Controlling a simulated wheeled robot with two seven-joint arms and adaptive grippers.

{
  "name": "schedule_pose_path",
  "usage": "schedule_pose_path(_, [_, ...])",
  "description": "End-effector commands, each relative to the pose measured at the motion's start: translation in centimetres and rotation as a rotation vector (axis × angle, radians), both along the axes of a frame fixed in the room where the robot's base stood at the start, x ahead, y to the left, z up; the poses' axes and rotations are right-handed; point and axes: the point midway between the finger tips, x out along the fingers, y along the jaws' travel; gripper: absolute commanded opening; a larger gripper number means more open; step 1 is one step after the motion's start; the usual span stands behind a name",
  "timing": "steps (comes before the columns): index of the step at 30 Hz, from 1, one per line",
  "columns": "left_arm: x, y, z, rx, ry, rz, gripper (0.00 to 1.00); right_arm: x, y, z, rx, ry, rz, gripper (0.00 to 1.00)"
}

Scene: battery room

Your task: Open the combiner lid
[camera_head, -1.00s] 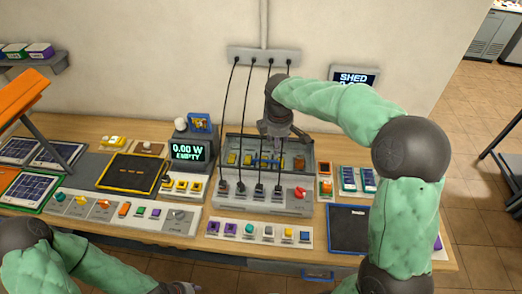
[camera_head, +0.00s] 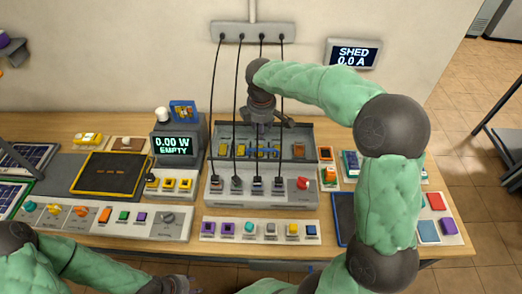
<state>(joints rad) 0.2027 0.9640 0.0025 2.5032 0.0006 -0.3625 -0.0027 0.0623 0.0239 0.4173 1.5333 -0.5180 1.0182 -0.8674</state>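The combiner (camera_head: 231,197) is a grey box on the bench with black cables plugged into its front and a red knob at right. Its rear part is a dark, see-through-looking lid (camera_head: 301,140) that lies shut over coloured blocks. A blue bar (camera_head: 262,153) shows near the lid's middle. My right gripper (camera_head: 267,130) points down over the lid with its fingers spread. It looks open and empty; whether the tips touch the lid cannot be told. My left gripper (camera_head: 180,286) is at the bottom edge, partly cut off, its fingers unclear.
Black cables (camera_head: 238,90) hang from a wall strip (camera_head: 253,31) close beside my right gripper. A display (camera_head: 178,146) reading 0.00 W EMPTY stands left of the combiner. A button strip (camera_head: 260,230) lies in front. A wall screen (camera_head: 354,53) reads SHED 0.0 A.

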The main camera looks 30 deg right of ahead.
Motion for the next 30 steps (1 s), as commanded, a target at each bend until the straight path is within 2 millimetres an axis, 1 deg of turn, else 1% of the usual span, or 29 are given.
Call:
schedule_pose_path(1, [0.0, 0.0, -1.0, 0.0, 0.0, 0.0, 0.4, 0.0, 0.0, -1.0, 0.0, 0.0, 0.0, 0.45])
schedule_pose_path(2, [0.0, 0.0, -1.2, 0.0, 0.0, 0.0, 0.4, 0.0, 0.0, -1.2, -0.001, -0.001, 0.0, 0.45])
schedule_pose_path(7, [0.0, 0.0, -1.5, 0.0, 0.0, 0.0, 0.4, 0.1, 0.0, -1.8, 0.0, 0.0, 0.0, 0.45])
schedule_pose_path(10, [0.0, 0.0, -1.6, 0.0, 0.0, 0.0, 0.4, 0.2, -0.1, -2.7, 0.0, 0.001, 0.0, 0.45])
schedule_pose_path(14, [0.0, 0.0, -2.0, 0.0, 0.0, 0.0, 0.4, 0.5, -0.3, -4.7, 0.0, 0.002, 0.001, 0.45])
schedule_pose_path(18, [0.0, 0.0, -2.4, 0.0, 0.0, 0.0, 0.4, 0.9, -0.6, -7.3, 0.0, 0.004, 0.0, 0.45])
schedule_pose_path(21, [0.0, 0.0, -2.7, 0.0, 0.0, 0.0, 0.4, 1.2, -0.8, -8.9, 0.0, 0.002, -0.001, 0.45])
schedule_pose_path(25, [0.0, 0.0, -3.0, 0.0, 0.0, 0.0, 0.4, 1.5, -1.0, -10.5, 0.0, 0.001, -0.001, 0.45])
schedule_pose_path(30, [0.0, 0.0, -3.1, 0.0, 0.0, 0.0, 0.4, 1.8, -1.1, -11.7, 0.0, -0.001, 0.0, 0.45])
